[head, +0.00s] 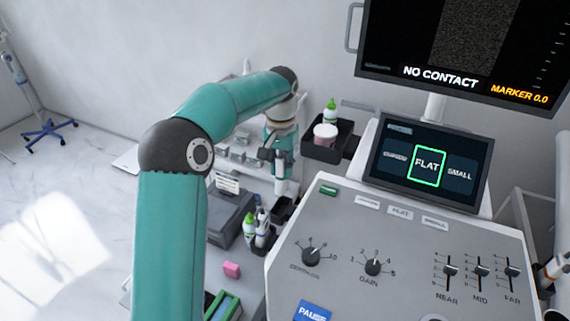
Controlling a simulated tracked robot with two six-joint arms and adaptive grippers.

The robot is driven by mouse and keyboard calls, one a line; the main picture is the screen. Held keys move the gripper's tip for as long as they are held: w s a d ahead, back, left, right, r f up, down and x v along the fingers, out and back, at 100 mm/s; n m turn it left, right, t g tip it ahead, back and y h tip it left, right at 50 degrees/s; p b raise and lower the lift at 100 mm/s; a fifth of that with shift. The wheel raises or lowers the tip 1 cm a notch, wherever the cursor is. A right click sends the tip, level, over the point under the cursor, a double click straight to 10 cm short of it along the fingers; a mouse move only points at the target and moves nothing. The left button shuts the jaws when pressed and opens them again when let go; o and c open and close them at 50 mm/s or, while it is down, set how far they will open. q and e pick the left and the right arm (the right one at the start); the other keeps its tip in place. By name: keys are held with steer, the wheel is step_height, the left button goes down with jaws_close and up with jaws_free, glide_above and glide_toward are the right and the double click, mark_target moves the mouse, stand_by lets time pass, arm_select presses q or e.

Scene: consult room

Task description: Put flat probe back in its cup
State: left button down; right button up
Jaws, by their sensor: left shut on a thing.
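My left arm reaches in from the left and bends over to the machine's left side. My left gripper (281,170) points down and is shut on a pale, slim thing, which looks like the flat probe (280,187). It is held upright above dark cups (283,210) at the console's left edge. The probe's lower end is small in the view, and I cannot tell whether it is inside a cup or just above it. The touchscreen (428,165) shows FLAT outlined in green. My right gripper is not in view.
The console (400,240) with knobs and sliders fills the right. A dark tray (328,149) holds a green-capped bottle (331,111) and a pinkish jar (325,136). More bottles (250,229), a grey box (229,215) and a pink block (232,270) stand below the gripper. The monitor reads NO CONTACT.

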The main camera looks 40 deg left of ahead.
mark_target(281, 181)
arm_select(q)
steer(key=shift+w+f, duration=0.25)
steer(key=shift+f, duration=0.05)
steer(key=shift+s+a+f+b, duration=0.1)
steer(key=shift+s+f+b, duration=0.2)
steer(key=shift+b, duration=0.3)
step_height(281, 181, down, 4)
steer(key=b, duration=0.4)
steer(key=shift+f+b, duration=1.05)
steer(key=shift+f, duration=1.05)
steer(key=shift+f, duration=0.25)
steer(key=c, duration=0.9)
jaws_free()
steer(key=shift+o, duration=0.2)
